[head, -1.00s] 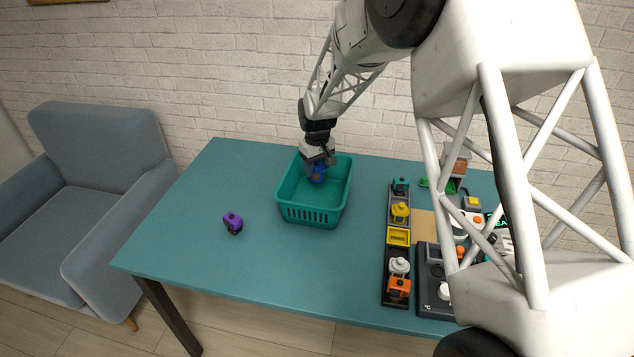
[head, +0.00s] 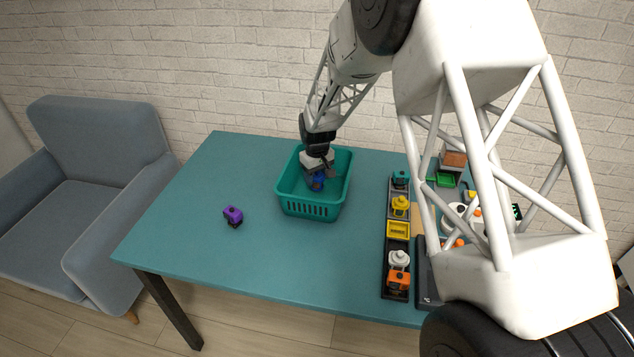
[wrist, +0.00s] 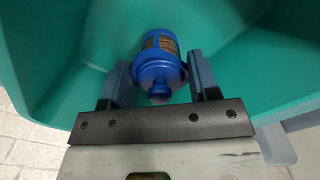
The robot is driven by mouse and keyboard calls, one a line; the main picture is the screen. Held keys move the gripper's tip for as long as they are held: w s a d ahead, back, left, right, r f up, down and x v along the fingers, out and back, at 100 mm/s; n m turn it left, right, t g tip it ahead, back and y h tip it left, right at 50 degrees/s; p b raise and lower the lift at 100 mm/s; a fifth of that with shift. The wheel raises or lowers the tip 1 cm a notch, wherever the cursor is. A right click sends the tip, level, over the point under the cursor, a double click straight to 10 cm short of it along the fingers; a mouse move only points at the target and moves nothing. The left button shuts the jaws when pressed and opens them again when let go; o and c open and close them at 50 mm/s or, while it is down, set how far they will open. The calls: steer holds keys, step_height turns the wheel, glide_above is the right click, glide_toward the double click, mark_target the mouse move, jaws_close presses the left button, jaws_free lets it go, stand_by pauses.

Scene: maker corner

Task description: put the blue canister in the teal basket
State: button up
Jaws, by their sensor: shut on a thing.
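The blue canister (wrist: 158,68) is between the two fingers of my gripper (wrist: 160,85) in the wrist view, with its knobbed end toward the camera and an orange-brown band around its body. In the head view the canister (head: 317,183) is inside the teal basket (head: 311,210), below the rim. My gripper (head: 318,172) reaches down into the basket from the back and is shut on the canister. I cannot tell whether the canister touches the basket floor. The basket's teal walls (wrist: 50,45) surround it in the wrist view.
A purple object (head: 233,215) stands on the table (head: 190,190) left of the basket. A dark tray (head: 389,268) with yellow, white and orange items lies to the right. The table's left part is mostly clear. My arm hides much of the right side.

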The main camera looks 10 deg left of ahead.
mark_target(317, 182)
steer(key=shift+f, duration=1.4)
steer(key=shift+f, duration=0.2)
steer(key=o, duration=1)
steer(key=shift+r, duration=0.2)
step_height(317, 182, up, 12)
steer(key=shift+f, duration=0.15)
steer(key=shift+d+r, duration=0.1)
steer(key=shift+r, duration=0.1)
